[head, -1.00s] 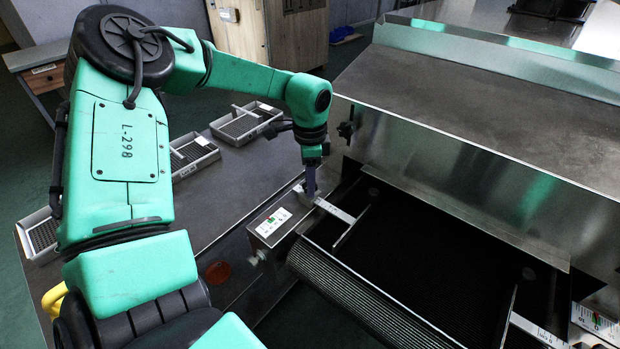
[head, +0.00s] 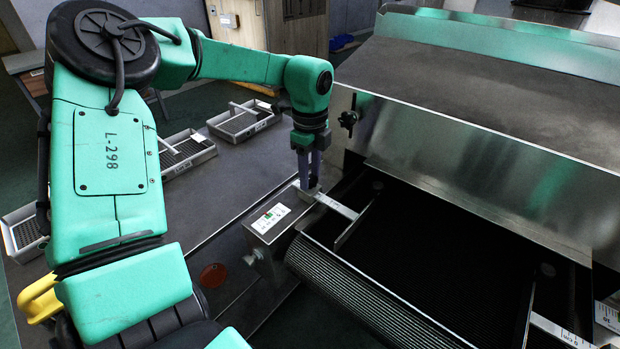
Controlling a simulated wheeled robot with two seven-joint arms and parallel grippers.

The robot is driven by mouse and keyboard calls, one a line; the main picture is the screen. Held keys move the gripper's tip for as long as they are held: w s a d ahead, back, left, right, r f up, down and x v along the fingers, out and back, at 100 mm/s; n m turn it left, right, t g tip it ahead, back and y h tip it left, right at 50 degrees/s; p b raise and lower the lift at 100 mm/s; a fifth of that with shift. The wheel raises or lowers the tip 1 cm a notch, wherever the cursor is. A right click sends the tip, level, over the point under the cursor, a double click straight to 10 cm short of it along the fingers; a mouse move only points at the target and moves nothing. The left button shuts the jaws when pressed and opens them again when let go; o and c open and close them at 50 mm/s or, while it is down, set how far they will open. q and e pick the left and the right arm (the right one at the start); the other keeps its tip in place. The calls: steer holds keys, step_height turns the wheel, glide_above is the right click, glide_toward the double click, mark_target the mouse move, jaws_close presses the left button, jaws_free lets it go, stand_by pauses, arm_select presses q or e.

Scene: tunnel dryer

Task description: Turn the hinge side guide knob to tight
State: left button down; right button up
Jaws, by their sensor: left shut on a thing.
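My left gripper (head: 308,175) points down at the near-left corner of the conveyor, over the inner end of a metal box with a white label (head: 271,217) marked in red and green. Its fingers are shut on a small part there, most likely the hinge side guide knob, which the fingers hide. The knob's setting cannot be read. A metal guide bar (head: 336,206) runs from beside the fingers to a thin guide rail (head: 352,226) above the dark belt (head: 430,262). My right gripper is out of view.
The dryer hood (head: 470,165) rises behind the belt, with a black knob (head: 349,118) on its left end. Several mesh trays, one (head: 243,121) near the arm, stand on the grey table (head: 215,200). Another guide bar (head: 560,330) shows at lower right.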

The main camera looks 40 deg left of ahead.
mark_target(310, 178)
arm_select(q)
steer(key=m+b, duration=0.1)
steer(key=m, duration=0.3)
steer(key=shift+m, duration=0.4)
steer(key=m, duration=0.5)
steer(key=shift+m, duration=0.3)
steer(key=shift+r, duration=0.1)
steer(key=shift+c, duration=2.2)
jaws_free()
step_height(310, 178, up, 14)
steer(key=p, duration=0.1)
steer(key=shift+r, duration=0.25)
